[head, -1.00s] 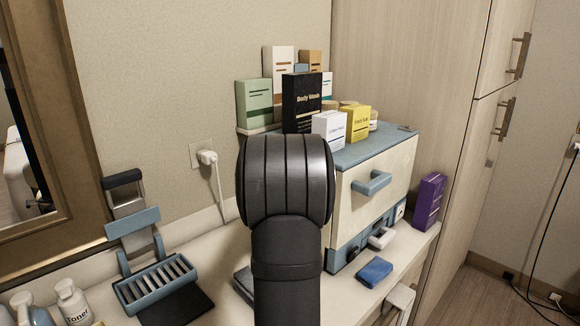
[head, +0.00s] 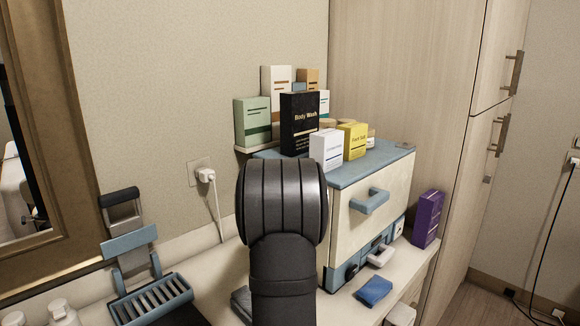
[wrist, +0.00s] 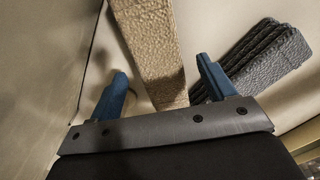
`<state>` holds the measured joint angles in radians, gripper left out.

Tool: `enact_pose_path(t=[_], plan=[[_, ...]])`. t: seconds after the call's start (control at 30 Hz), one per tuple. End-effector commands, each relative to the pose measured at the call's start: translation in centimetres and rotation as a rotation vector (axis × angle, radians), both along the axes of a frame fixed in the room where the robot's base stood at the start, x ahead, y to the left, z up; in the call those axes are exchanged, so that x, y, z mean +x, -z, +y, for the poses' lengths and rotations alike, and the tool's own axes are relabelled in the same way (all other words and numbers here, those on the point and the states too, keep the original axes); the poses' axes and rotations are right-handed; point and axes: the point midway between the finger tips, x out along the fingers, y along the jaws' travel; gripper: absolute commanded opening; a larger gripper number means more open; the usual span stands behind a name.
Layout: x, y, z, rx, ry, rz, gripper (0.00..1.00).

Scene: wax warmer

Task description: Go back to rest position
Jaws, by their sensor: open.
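My arm's dark rounded link (head: 283,203) stands upright in the middle of the head view and hides part of the counter and the warmer. My gripper shows only in the wrist view (wrist: 162,68). Its two blue fingers are spread apart with nothing held. A tan textured strip (wrist: 150,40) appears between and beyond the fingers. A dark grey ribbed, folded item (wrist: 262,58) lies beyond the right finger. The cream warmer cabinet (head: 350,225) has a blue top and a blue handle, and its door looks shut.
Several boxes, including a black Body Wash box (head: 300,124), stand on and behind the cabinet. A purple box (head: 428,219) and a blue block (head: 374,291) are on the counter at right. A slotted blue rack (head: 152,302) and white bottles (head: 60,312) are at left.

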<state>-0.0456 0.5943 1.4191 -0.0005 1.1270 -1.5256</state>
Motion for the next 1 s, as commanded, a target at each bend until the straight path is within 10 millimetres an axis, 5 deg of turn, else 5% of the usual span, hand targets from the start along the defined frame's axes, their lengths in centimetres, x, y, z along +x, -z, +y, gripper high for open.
enact_pose_path(t=[0.27, 0.5, 1.0], plan=[[0.0, 0.4, 0.0, 0.0, 0.0, 0.002, 0.76], [0.2, 3.7, -0.3, 0.0, 0.001, 0.004, 0.76], [0.3, -6.9, -0.3, 0.0, 0.0, -0.003, 0.76]])
